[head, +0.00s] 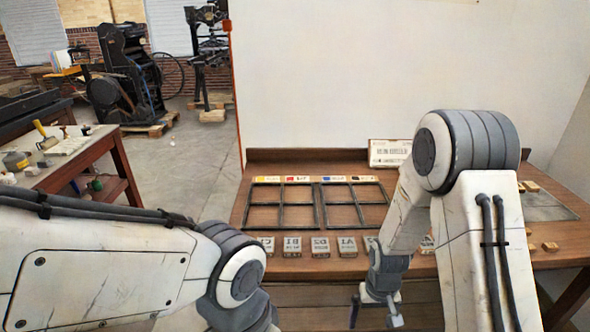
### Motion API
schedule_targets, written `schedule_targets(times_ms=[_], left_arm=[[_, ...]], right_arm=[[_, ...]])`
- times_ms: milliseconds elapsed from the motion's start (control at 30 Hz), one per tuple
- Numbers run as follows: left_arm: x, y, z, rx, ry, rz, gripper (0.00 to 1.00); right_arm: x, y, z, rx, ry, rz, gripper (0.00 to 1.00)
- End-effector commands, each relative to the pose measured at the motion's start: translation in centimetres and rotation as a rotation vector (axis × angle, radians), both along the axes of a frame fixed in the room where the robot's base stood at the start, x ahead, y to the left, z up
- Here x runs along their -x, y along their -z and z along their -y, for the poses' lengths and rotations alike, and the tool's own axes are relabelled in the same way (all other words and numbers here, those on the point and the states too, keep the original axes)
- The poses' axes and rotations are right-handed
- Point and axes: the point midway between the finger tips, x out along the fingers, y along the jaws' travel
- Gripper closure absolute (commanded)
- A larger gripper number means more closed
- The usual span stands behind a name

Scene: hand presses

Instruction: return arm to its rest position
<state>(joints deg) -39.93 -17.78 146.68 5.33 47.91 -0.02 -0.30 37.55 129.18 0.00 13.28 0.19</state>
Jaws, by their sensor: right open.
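My right arm reaches in from the right and bends downward. My right gripper (375,312) hangs in front of the wooden bench's front edge, fingers pointing down, open with nothing between them. My left arm comes in from the left across the lower part of the view. Its gripper is out of sight below the frame.
The wooden bench (256,216) holds two dark grid frames (317,206) and a row of lettered blocks (320,246) along its front. A sign (390,152) stands at the back. Small wooden blocks and a grey plate (545,207) lie at right, partly behind my arm. A side table (100,150) stands at left.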

Motion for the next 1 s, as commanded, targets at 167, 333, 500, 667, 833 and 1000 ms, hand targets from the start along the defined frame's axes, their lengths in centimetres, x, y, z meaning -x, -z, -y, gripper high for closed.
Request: schedule_targets(times_ms=[167, 333, 500, 667, 833, 1000], left_arm=[[0.0, 0.0, 0.0, 0.0, 0.0, 0.0, 0.01], [0.0, 0.0, 0.0, 0.0, 0.0, 0.0, 0.01], [0.0, 0.0, 0.0, 0.0, 0.0, 0.0, 0.01], [-0.1, -0.1, 0.0, 0.0, -0.001, 0.001, 0.01], [-0.2, -0.2, 0.0, -0.002, -0.003, 0.005, 0.01], [-0.4, -0.4, 0.1, -0.005, -0.005, 0.01, 0.01]], right_arm=[[0.0, 0.0, 0.2, 0.0, 0.003, 0.0, 0.01], [0.0, 0.0, 0.2, 0.0, 0.003, 0.0, 0.01], [0.0, 0.0, 0.2, 0.0, 0.002, 0.001, 0.01], [0.0, -0.4, -0.2, -0.002, -0.008, 0.006, 0.01], [-0.1, -1.5, -1.3, -0.008, -0.031, 0.018, 0.01], [0.0, -2.8, -2.7, -0.018, -0.063, 0.03, 0.01]])
